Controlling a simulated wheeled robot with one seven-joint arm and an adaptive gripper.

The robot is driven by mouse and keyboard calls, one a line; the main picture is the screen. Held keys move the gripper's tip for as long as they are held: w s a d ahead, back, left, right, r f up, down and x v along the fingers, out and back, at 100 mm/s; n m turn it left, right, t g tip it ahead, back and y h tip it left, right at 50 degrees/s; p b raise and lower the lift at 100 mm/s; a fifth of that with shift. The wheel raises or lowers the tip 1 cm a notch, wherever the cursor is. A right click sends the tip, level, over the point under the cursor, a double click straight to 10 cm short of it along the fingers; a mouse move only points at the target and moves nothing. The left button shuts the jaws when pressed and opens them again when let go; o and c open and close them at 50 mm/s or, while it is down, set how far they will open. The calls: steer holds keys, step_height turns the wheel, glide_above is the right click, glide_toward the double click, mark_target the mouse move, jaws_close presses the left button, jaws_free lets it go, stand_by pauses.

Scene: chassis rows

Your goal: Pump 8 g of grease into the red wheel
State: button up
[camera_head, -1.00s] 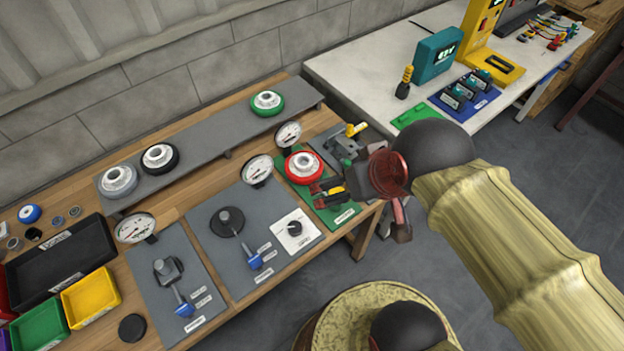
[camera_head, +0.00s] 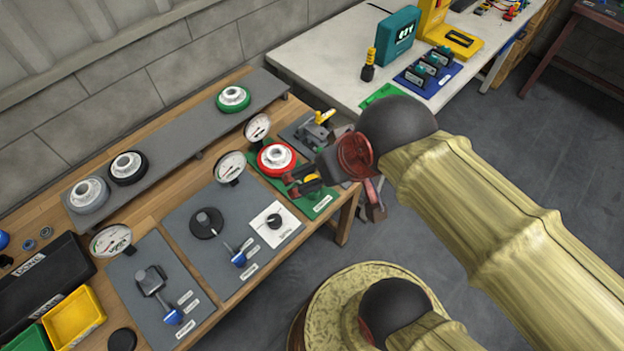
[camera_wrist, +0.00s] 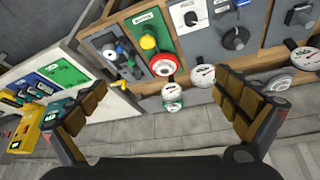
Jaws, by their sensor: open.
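The red wheel (camera_head: 277,159), with a pale hub, sits on a green board (camera_head: 322,204) at the right end of the wooden bench. It also shows in the wrist view (camera_wrist: 164,64), beyond the gap between my fingers. A yellow knob or handle (camera_wrist: 148,42) is beside it on the same green board. My gripper (camera_head: 304,181) shows small in the head view, in front and to the right of the red wheel, partly covering the board. In the wrist view my gripper (camera_wrist: 161,88) is open, its brown-padded fingers wide apart with nothing between them.
Round dial gauges (camera_head: 257,127) stand behind the boards. A grey shelf (camera_head: 180,140) carries green, black and grey wheels. A grey board (camera_head: 222,232) holds a white dial plate (camera_head: 277,224). A white table (camera_head: 335,60) with a teal device (camera_head: 394,36) stands at the right.

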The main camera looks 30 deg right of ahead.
stand_by(0.3)
